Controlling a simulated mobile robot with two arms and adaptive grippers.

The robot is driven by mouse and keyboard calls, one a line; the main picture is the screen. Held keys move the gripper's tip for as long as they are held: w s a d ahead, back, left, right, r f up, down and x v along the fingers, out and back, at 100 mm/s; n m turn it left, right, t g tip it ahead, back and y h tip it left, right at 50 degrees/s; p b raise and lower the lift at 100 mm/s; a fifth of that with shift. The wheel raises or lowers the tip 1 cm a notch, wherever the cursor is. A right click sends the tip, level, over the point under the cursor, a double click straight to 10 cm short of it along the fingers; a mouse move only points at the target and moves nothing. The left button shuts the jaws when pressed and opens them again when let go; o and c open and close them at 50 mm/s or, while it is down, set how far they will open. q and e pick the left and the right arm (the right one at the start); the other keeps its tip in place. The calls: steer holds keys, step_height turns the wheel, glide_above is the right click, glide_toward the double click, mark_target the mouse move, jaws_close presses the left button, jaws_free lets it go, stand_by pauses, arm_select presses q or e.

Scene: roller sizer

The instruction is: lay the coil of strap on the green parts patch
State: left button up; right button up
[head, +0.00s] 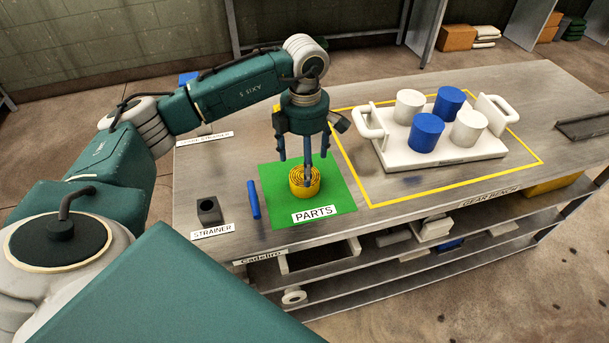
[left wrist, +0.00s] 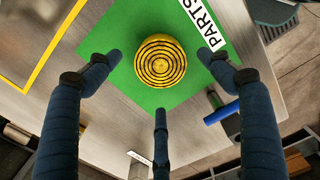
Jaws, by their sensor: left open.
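The coil of strap (head: 304,183) is yellow with dark rings and lies on the green parts patch (head: 335,182), beside the PARTS label. My left gripper (head: 307,166) is above the coil, pointing down, with its fingers spread. In the left wrist view the coil (left wrist: 161,62) sits on the green patch (left wrist: 118,75), between and beyond the spread fingers of my left gripper (left wrist: 160,90). No finger closes on it. One finger covers part of the coil in the head view. My right gripper is out of view.
A white tray (head: 455,153) with blue and white cylinders stands inside a yellow outline to the right. A dark square block (head: 209,210) and a blue rod (head: 253,199) lie left of the patch. The bench's front edge is close to the patch.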

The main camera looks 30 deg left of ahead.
arm_select(q)
step_height(320, 180, up, 6)
steer(key=shift+f+b, duration=0.1)
steer(key=shift+b, duration=0.35)
